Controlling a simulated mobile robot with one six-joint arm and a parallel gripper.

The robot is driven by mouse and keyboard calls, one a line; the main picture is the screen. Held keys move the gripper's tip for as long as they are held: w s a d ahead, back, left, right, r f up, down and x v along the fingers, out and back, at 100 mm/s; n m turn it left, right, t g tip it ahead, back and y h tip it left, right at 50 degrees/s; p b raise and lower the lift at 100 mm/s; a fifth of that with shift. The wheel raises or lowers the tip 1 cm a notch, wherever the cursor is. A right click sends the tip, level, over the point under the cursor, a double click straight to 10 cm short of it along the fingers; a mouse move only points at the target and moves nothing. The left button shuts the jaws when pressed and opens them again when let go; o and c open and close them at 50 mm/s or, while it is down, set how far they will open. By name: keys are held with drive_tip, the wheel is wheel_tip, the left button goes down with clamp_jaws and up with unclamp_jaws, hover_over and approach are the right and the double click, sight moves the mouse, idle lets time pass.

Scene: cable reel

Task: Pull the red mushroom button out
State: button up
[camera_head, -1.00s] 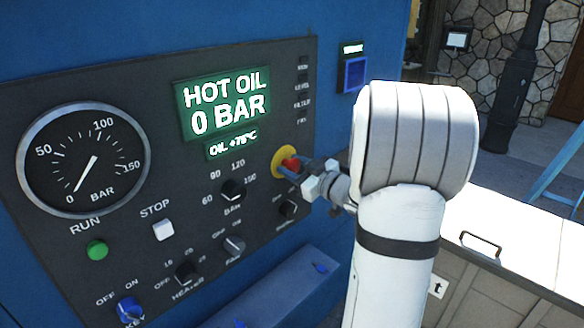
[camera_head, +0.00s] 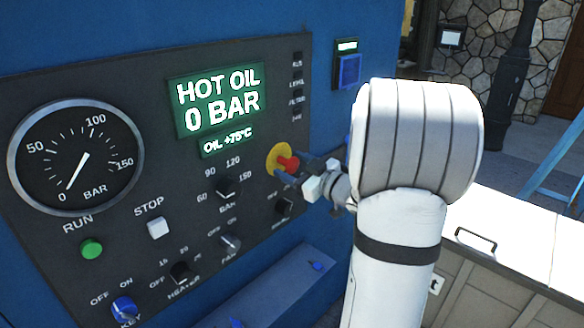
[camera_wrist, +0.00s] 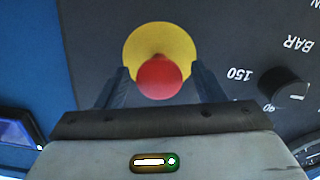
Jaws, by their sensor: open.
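The red mushroom button (camera_head: 289,163) sits on a yellow round plate (camera_head: 274,156) on the dark control panel, right of the lit display. In the wrist view the red button (camera_wrist: 159,78) stands in front of its yellow plate (camera_wrist: 133,48), between the two fingers. My gripper (camera_head: 294,172) is at the button, coming from the right. In the wrist view my gripper (camera_wrist: 160,84) is open, with a finger on each side of the button and a visible gap on both sides. My arm hides part of the panel's right side.
The display (camera_head: 218,100) reads HOT OIL 0 BAR. The BAR knob (camera_head: 225,187) sits close left of my gripper, and another knob (camera_head: 284,207) just below it. A green RUN button (camera_head: 91,248), white STOP button (camera_head: 158,228) and blue key switch (camera_head: 126,309) are lower left.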

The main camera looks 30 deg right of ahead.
drive_tip(key=b+v, duration=0.1)
drive_tip(key=v, duration=0.6)
drive_tip(key=shift+s, duration=0.3)
